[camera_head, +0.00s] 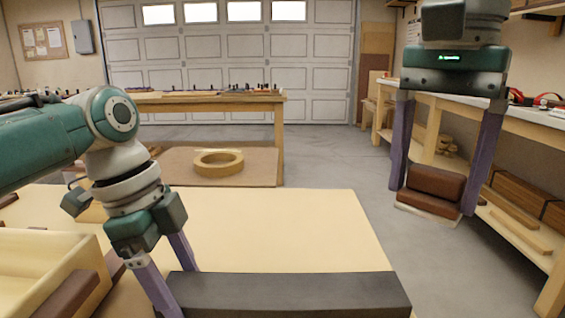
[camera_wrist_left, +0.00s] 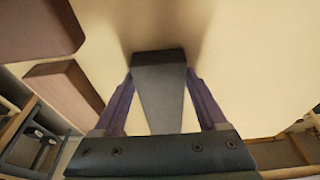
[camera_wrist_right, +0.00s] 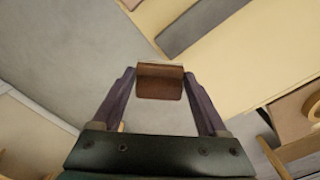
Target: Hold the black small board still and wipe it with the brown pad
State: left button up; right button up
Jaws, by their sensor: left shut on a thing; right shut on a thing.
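The black small board (camera_head: 290,292) lies on the pale bench top at the front edge of the head view. My left gripper (camera_head: 180,285) is shut on the board near its left end; the left wrist view shows the board (camera_wrist_left: 158,85) between the two purple fingers. My right gripper (camera_head: 432,200) is shut on the brown pad (camera_head: 436,184) and holds it in the air, right of the bench top. In the right wrist view the pad (camera_wrist_right: 160,80) sits between the fingertips, apart from the board (camera_wrist_right: 205,22).
The bench top (camera_head: 290,220) is clear behind the board. A pale wooden drawer or box (camera_head: 45,255) and brown blocks (camera_head: 65,296) are at the left. A shelf unit (camera_head: 520,215) stands at the right, beyond a stretch of floor.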

jog(key=shift+r, duration=0.2)
pick_arm(q)
jog(key=o, duration=1.2)
jog(key=p+v, duration=0.2)
jog(key=d+p+v, duration=0.1)
jog(key=p+v, duration=0.1)
jog(key=p, duration=0.1)
jog(key=p+v, duration=0.2)
jog(key=v, duration=0.1)
jog(key=shift+d+r, duration=0.15)
jog(key=shift+d, duration=0.2)
pick_arm(e)
notch_tip(320, 180, up, 7)
jog(key=shift+r, duration=0.1)
pick_arm(q)
jog(key=p+v, duration=0.2)
jog(key=v, duration=1)
jog(key=shift+p, duration=0.35)
pick_arm(e)
notch_tip(320, 180, up, 2)
jog(key=shift+r, duration=0.25)
